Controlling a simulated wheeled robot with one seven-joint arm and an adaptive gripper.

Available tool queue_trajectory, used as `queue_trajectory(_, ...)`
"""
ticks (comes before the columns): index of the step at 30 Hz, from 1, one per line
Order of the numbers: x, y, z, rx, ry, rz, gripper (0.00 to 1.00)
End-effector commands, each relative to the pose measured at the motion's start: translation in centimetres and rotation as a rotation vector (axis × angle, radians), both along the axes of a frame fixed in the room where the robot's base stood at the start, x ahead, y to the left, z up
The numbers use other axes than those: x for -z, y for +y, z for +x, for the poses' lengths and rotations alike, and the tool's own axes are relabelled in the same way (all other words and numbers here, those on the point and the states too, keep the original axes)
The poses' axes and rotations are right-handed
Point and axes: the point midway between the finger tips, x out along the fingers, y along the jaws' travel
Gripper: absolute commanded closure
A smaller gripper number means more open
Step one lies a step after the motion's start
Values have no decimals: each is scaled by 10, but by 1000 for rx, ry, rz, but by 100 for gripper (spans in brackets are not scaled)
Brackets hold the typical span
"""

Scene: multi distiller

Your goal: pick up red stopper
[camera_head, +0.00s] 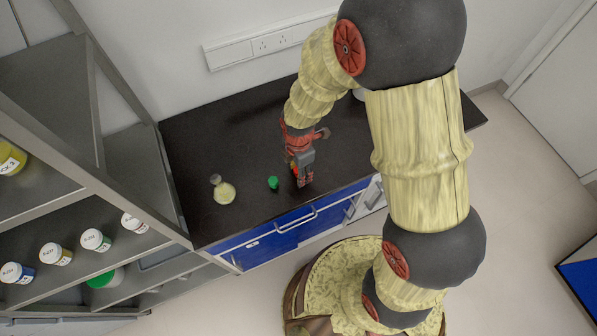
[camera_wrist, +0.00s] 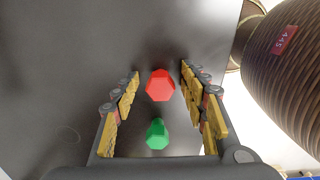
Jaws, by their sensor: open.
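The red stopper (camera_wrist: 161,85), a faceted piece, shows in the wrist view on the dark counter, between the tips of my gripper (camera_wrist: 160,77). My gripper is open, with one finger on each side of the stopper and a gap visible on both sides. In the head view my gripper (camera_head: 304,176) is low over the counter near its front edge. There I cannot clearly tell the stopper from the red parts of the gripper.
A green stopper (camera_wrist: 157,134) stands close to the red one; it also shows in the head view (camera_head: 273,182). A round flask (camera_head: 224,193) stands farther left on the dark counter (camera_head: 200,140). Shelves with labelled jars (camera_head: 95,239) border the left side.

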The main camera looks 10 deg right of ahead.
Motion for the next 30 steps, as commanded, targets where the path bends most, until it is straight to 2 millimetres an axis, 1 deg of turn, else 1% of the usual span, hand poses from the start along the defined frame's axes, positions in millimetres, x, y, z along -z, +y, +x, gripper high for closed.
queue_trajectory(6,0,0,0,0,0,0,56)
queue_trajectory(22,0,0,0,1,0,0,86)
queue_trajectory(30,0,0,0,1,0,0,88)
